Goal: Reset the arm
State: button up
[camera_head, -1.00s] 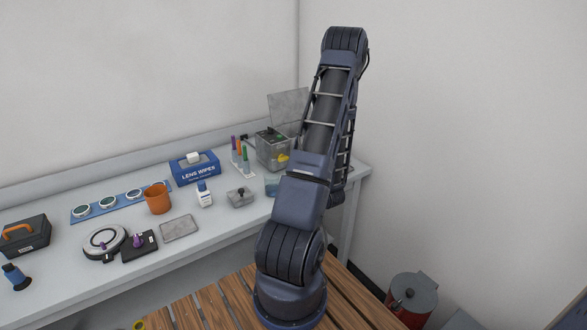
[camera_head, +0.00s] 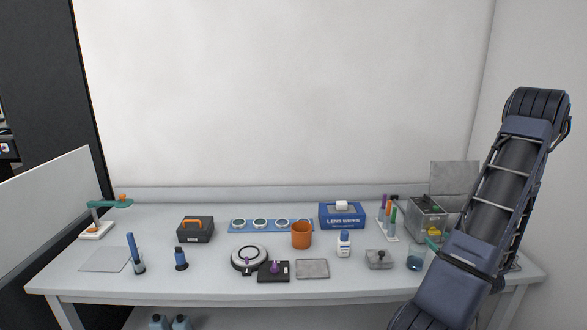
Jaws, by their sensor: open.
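My arm (camera_head: 510,190) stands folded at the right of the head view, with its elbow (camera_head: 537,105) raised at the top right. Its lower part runs down out of the bottom edge. My gripper is not visible; the arm's far end is hidden behind the upper links. The arm covers part of the bench's right end.
A grey bench (camera_head: 200,287) spans the view.

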jog(key=s+a+r+n+g+y, duration=0.1)
jog(key=a+r+n+g+y, duration=0.5)
jog(key=a, duration=0.4)
jog(key=a+r+n+g+y, duration=0.4)
jog(key=a+r+n, duration=0.3)
jog(key=a, duration=0.4)
jog(key=s+a+r+n+g+h, duration=0.5)
jog(key=s+a+n+g+h, duration=0.2)
jog(key=s+a+n, duration=0.45)
jog(key=s+d+r+n+t+h, duration=0.3)
jog(key=s+r+n+h, duration=0.3)
jog(key=r+n, duration=0.2)
jog(key=shift+s+d+t, duration=0.15)
jog(key=shift+d+t, duration=0.25)
jog(key=shift+d, duration=0.45)
